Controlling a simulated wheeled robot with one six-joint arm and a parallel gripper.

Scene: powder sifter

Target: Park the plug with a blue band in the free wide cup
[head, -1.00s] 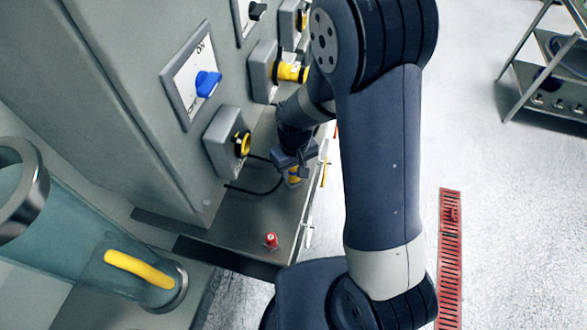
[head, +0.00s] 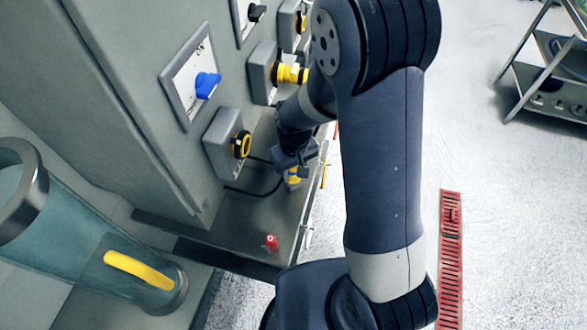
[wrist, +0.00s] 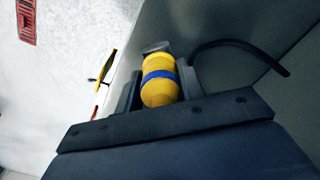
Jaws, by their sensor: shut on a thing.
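The yellow plug with a blue band (wrist: 160,76) sits between the two fingers of my gripper (wrist: 159,90) in the wrist view. My gripper is shut on it. A black cable (wrist: 238,44) curves off to the right of the plug. In the head view my gripper (head: 294,168) is low over the ledge at the foot of the cabinet, and a bit of the yellow plug (head: 293,180) shows below it. A small grey piece (wrist: 156,46) shows at the plug's far end; I cannot tell whether it is a cup. No wide cup is clearly visible.
The grey cabinet (head: 130,90) carries a blue switch knob (head: 206,85), a socket with a yellow ring (head: 242,145) and another with a yellow plug in it (head: 292,74). A small red object (head: 270,242) stands on the ledge (head: 235,225). A glass cylinder with a yellow handle (head: 138,269) is at lower left.

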